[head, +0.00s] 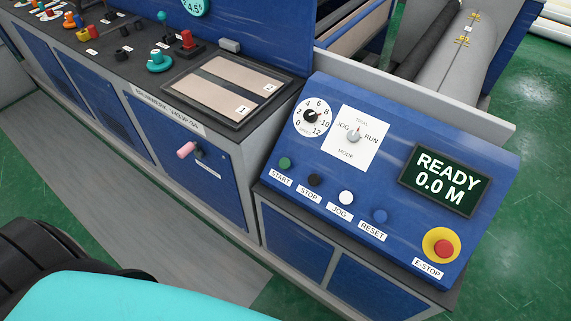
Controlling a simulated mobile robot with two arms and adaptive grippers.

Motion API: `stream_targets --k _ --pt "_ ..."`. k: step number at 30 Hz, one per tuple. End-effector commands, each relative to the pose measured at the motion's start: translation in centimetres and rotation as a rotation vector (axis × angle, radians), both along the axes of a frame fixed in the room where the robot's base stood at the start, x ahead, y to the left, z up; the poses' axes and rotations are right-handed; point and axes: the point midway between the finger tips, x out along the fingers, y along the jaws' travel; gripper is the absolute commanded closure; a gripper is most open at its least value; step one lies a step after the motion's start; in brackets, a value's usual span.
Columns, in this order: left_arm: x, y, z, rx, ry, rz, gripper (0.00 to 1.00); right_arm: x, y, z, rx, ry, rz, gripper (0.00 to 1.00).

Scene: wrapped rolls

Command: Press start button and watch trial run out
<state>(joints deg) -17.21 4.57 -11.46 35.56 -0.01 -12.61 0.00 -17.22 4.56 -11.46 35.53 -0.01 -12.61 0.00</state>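The green START button (285,163) is on the left of the sloped blue control panel (395,135), above its START label. The display (445,180) reads "READY 0.0 M". The mode knob (353,136) has JOG, TRIAL and RUN marks, and its small red pointer seems to point up towards TRIAL. The speed dial (312,116) is at the panel's upper left. Neither of my grippers is in view.
Beside START are the black STOP (314,181), white JOG (346,197) and blue RESET (379,216) buttons. The red E-STOP (443,249) is at the lower right. A roller (465,55) lies behind the panel. A pink-ended handle (186,149) sticks out left.

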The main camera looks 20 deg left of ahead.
Motion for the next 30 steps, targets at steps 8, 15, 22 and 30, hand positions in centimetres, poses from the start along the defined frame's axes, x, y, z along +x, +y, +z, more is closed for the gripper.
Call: stream_targets --k 8,15,22,30 --pt "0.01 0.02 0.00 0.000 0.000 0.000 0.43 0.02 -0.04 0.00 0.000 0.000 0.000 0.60" --pt "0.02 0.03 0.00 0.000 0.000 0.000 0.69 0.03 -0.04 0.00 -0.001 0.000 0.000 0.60" --pt "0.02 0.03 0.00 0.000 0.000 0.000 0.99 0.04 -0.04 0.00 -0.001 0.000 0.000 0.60" --pt "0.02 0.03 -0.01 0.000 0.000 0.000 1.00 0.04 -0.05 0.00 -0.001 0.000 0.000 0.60"
